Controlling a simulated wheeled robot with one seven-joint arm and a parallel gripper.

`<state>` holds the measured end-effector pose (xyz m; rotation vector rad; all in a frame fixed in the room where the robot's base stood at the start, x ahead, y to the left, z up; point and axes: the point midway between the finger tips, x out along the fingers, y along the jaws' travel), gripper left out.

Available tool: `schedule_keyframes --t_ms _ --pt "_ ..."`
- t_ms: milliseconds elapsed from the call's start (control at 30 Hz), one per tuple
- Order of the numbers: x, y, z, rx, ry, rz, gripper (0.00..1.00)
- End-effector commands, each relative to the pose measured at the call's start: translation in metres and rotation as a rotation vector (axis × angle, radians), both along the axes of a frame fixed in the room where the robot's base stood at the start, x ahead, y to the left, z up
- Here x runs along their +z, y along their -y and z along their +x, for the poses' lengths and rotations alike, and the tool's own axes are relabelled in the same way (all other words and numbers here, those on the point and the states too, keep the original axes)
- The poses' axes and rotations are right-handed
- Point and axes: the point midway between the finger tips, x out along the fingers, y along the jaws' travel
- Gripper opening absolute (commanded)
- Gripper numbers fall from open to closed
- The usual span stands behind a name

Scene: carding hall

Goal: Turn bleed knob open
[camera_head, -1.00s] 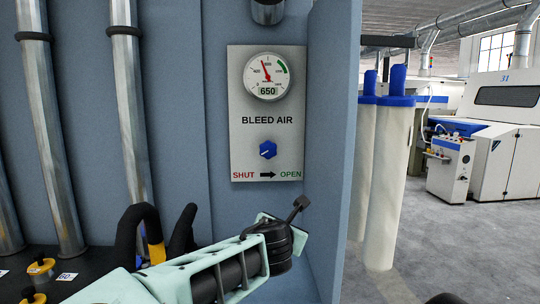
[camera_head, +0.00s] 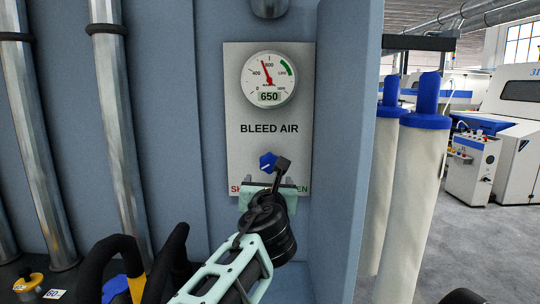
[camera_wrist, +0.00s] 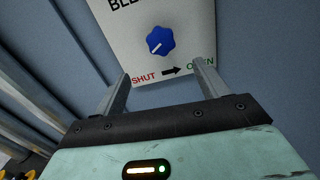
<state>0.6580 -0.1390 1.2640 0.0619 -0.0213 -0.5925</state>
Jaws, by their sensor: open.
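The blue bleed knob (camera_head: 267,162) sits on the white BLEED AIR panel (camera_head: 236,110), below a round gauge (camera_head: 269,79) whose digital window reads 650. In the wrist view the knob (camera_wrist: 160,41) has a white pointer mark aimed down and left, toward the red SHUT label (camera_wrist: 144,78). An arrow leads from SHUT to the green OPEN label (camera_wrist: 200,66). My gripper (camera_head: 270,181) is just below and in front of the knob. In the wrist view my gripper (camera_wrist: 162,83) has its two fingers spread apart, empty, with the knob beyond their tips and not touched.
A blue-grey wall edge (camera_head: 345,150) stands close on the right of the panel. Metal pipes (camera_head: 119,120) run down the wall on the left. Tall cream columns with blue tops (camera_head: 416,180) stand at the right, with machines behind.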

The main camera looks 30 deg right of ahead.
Motion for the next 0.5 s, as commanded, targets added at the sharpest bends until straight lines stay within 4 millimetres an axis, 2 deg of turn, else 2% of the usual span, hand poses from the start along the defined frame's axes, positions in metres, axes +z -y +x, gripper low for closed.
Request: schedule_keyframes --t_ms 33,100,500 --pt "0.007 0.004 0.003 -0.003 -0.004 -0.003 0.73" --pt "0.007 0.009 0.007 -0.005 -0.005 -0.003 0.73" --pt "0.002 0.056 0.078 -0.005 -0.004 0.000 0.73"
